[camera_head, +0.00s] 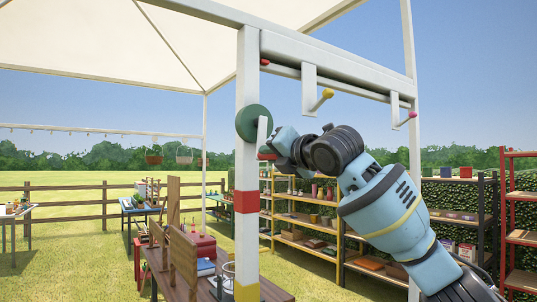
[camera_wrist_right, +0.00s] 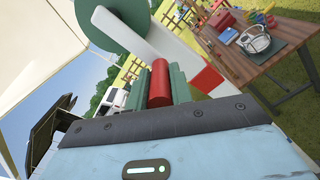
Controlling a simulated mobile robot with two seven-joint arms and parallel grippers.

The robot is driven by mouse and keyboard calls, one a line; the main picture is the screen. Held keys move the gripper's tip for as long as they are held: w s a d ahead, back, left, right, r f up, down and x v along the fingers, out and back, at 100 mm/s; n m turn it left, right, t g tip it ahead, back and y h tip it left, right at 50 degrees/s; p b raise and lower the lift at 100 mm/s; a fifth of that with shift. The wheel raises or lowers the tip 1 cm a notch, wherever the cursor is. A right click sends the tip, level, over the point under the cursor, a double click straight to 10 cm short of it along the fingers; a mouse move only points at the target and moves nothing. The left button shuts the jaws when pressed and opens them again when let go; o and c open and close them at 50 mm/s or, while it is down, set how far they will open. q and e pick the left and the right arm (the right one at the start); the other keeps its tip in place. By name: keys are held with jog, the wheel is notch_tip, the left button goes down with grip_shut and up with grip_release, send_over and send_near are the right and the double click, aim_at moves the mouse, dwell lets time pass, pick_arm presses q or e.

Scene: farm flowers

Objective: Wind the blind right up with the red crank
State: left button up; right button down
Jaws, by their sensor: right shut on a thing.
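The crank is a green disc (camera_head: 254,122) on the white post, with a white arm (camera_head: 262,132) and a red handle (camera_wrist_right: 160,82). In the head view the arm points down from the disc. My right gripper (camera_wrist_right: 160,88) is shut on the red handle, its green fingers on either side of it. In the head view my right gripper (camera_head: 274,151) reaches the post from the right, and its fingertips are mostly hidden. A pale horizontal roller or bar (camera_head: 345,88) runs under the top beam; no hanging cloth is clear below it. My left gripper is not in view.
The white post (camera_head: 247,170) with a red band (camera_head: 246,202) stands close to my right gripper. A wooden table (camera_wrist_right: 260,50) stands beyond the post; shelves (camera_head: 305,220) stand behind my arm.

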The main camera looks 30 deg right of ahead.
jog(key=shift+d, duration=0.4)
jog(key=c, duration=1.3)
grip_release()
jog(key=shift+d, duration=0.1)
jog(key=shift+o, duration=0.2)
jog(key=shift+s, duration=0.15)
jog(key=s, duration=0.7)
jog(key=shift+s+d, duration=0.2)
jog(key=shift+d, duration=0.1)
